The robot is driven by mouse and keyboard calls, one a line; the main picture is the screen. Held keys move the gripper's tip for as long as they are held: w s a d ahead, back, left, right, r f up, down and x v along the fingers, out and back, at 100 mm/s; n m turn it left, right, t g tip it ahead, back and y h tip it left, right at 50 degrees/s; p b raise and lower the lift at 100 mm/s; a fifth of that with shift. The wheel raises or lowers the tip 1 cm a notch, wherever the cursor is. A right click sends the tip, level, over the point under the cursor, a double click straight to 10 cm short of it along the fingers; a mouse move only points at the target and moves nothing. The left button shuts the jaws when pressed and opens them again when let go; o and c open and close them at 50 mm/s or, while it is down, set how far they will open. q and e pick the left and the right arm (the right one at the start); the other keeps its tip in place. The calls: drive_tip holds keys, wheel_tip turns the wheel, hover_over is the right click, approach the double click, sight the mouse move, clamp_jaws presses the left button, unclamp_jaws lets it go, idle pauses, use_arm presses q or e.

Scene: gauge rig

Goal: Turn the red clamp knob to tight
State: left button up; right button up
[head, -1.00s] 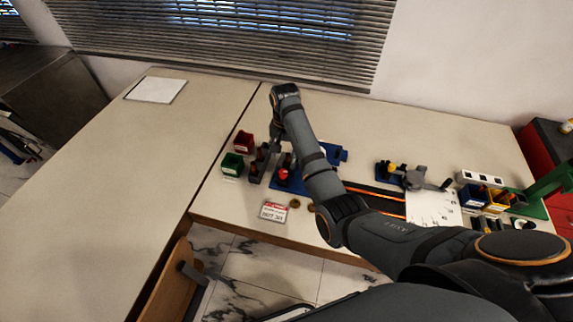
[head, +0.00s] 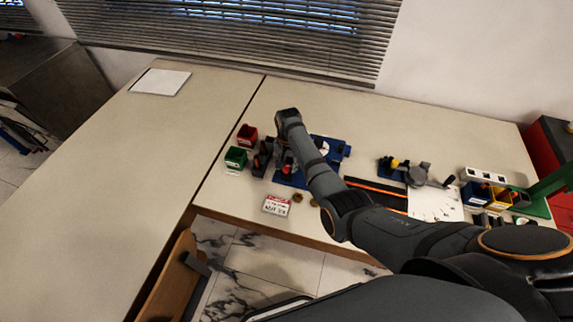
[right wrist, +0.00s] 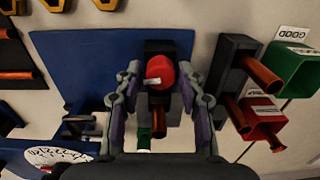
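The red clamp knob (right wrist: 160,72) sits on a dark block on the blue plate (right wrist: 70,50). It carries a small white mark pointing left in the right wrist view. My right gripper (right wrist: 161,75) is open, with one finger on each side of the knob and a visible gap on both sides. In the head view the knob (head: 287,170) shows as a small red patch, partly hidden by my right arm. My left gripper is not in view.
A green bin (right wrist: 295,70) and a red bin (right wrist: 262,118) stand beside a dark rack (right wrist: 232,75) holding orange-brown cylinders. A white dial (right wrist: 58,158) is at the lower left. A label card (head: 276,205) lies near the table's front edge. The left table is mostly clear.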

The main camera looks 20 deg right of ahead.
sight(287, 166)
clamp_jaws()
drive_tip(key=shift+s+r+m+p, duration=0.1)
drive_tip(key=shift+r+m+p, duration=0.25)
drive_tip(key=shift+p, duration=0.35)
drive_tip(key=shift+f+m+p, duration=0.15)
drive_tip(key=shift+m+p, duration=0.15)
drive_tip(key=shift+m, duration=0.15)
drive_tip(key=shift+f, duration=0.15)
drive_tip(key=shift+o, duration=2.1)
unclamp_jaws()
wheel_tip(287, 166, up, 12)
drive_tip(key=shift+d, duration=0.1)
